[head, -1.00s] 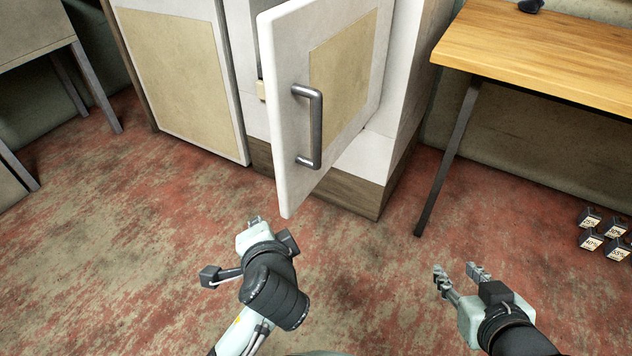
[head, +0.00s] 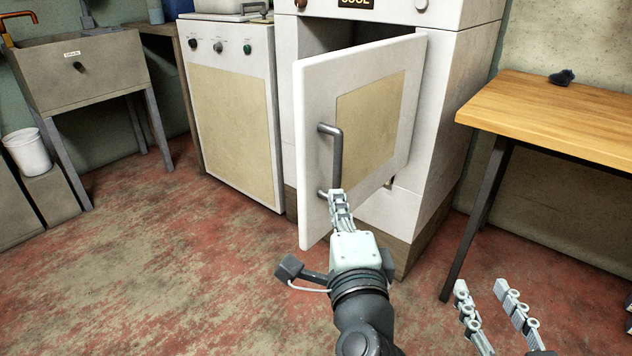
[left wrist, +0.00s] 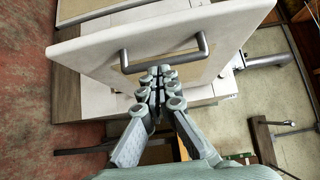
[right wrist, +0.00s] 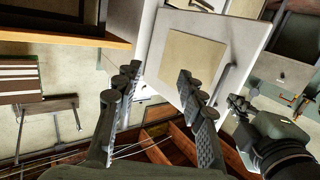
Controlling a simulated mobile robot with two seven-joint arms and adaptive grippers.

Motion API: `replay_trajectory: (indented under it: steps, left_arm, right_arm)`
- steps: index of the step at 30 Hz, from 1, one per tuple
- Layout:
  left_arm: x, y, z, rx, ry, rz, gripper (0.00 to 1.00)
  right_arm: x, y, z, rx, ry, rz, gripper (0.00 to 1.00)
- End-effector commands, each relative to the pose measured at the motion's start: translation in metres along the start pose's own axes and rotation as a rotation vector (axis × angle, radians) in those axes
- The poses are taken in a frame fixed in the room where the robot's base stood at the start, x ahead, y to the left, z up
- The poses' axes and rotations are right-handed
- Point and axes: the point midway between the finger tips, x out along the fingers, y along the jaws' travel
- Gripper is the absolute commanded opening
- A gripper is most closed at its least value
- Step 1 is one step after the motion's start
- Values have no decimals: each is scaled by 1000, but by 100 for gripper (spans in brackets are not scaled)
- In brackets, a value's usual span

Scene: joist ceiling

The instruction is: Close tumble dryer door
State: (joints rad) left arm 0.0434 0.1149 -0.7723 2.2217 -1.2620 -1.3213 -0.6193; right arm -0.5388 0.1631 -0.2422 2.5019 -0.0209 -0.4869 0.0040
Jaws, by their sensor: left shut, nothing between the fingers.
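The tumble dryer (head: 455,110) is a white cabinet with its door (head: 318,95) standing open toward me. The door has a tan panel and a dark grey bar handle (head: 337,150). My left gripper (head: 340,200) is shut and empty, with its fingertips in front of the door by the handle's lower end. In the left wrist view the fingertips lie just below the handle bar (left wrist: 165,62); I cannot tell whether they touch. My right gripper (head: 490,292) is open and empty, low at the right, away from the door. The door also shows in the right wrist view (right wrist: 225,35).
A white appliance with knobs (head: 228,115) stands left of the dryer. A wooden table (head: 560,120) with a small dark object (head: 562,77) stands at the right. A sink unit (head: 80,75) and a white bucket (head: 28,152) are at the far left. The floor in front is clear.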

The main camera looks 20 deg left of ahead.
Motion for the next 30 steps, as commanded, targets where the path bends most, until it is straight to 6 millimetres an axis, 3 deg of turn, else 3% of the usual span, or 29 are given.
replay_trajectory:
  steps: [6,12,30]
  left_arm:
    - [46,0,2,2,-1,-3,0]
    - [63,1,23,3,0,0,0]
    - [71,0,32,2,7,0,0]
  right_arm:
    - [0,-3,-6,4,29,-5,40]
    - [0,-4,-10,7,48,-9,40]
    - [0,-5,-12,7,55,-11,40]
